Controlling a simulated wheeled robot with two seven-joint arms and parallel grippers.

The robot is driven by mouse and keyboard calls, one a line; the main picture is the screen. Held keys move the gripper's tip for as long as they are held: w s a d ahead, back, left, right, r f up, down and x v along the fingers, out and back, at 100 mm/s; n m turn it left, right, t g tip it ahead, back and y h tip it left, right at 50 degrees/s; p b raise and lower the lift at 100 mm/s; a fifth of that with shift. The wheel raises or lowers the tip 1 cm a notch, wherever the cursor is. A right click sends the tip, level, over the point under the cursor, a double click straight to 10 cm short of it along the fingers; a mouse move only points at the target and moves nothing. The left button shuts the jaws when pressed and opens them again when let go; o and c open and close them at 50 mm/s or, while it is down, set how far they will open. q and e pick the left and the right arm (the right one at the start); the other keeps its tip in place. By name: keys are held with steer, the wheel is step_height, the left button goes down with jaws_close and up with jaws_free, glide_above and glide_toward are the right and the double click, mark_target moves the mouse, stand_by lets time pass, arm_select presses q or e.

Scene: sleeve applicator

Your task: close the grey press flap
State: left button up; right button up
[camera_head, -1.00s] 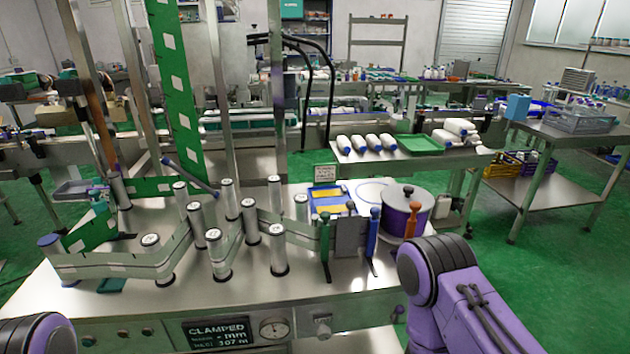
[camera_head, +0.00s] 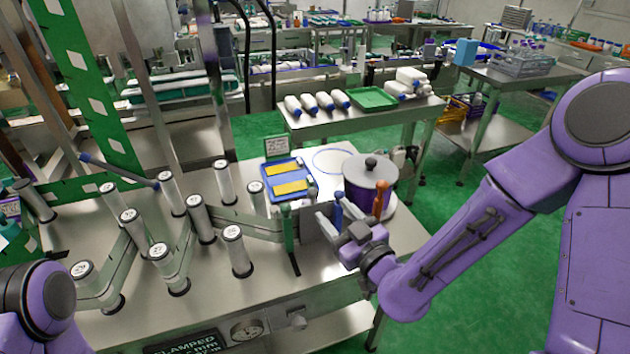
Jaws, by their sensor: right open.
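The grey press flap (camera_head: 308,226) is a dark grey plate at the right end of the steel bench. It stands beside the green-handled post (camera_head: 287,226), and my right gripper hides its right part. The blue-handled post (camera_head: 338,207) rises at the gripper. My right gripper (camera_head: 337,219) is open, with its pale fingers pointing left at the flap's right side. I cannot tell whether a finger touches the flap or the blue post. Of my left arm only a purple link shows at the lower left; its gripper is out of view.
A purple pot (camera_head: 368,183) with a black knob and an orange-handled post (camera_head: 380,200) stand close behind the gripper. A blue tray (camera_head: 270,194) with yellow pieces lies behind the flap. Numbered rollers (camera_head: 237,251) with a band crowd the bench's left.

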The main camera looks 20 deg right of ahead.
mark_target(317, 197)
steer(key=w, duration=0.1)
steer(key=w+a+b, duration=0.2)
steer(key=w, duration=0.1)
steer(key=shift+r, duration=0.3)
steer(key=x, duration=0.5)
steer(key=shift+d+f+p, duration=0.1)
steer(key=shift+d+p, duration=0.05)
steer(key=shift+p, duration=0.15)
steer(key=shift+w, duration=0.25)
arm_select(q)
steer(key=shift+s+a+f, duration=0.1)
steer(key=shift+s+f, duration=0.25)
steer(key=shift+f, duration=0.3)
arm_select(e)
steer(key=shift+w+a+f, duration=0.1)
steer(key=shift+w+a, duration=0.1)
steer(key=shift+w, duration=0.1)
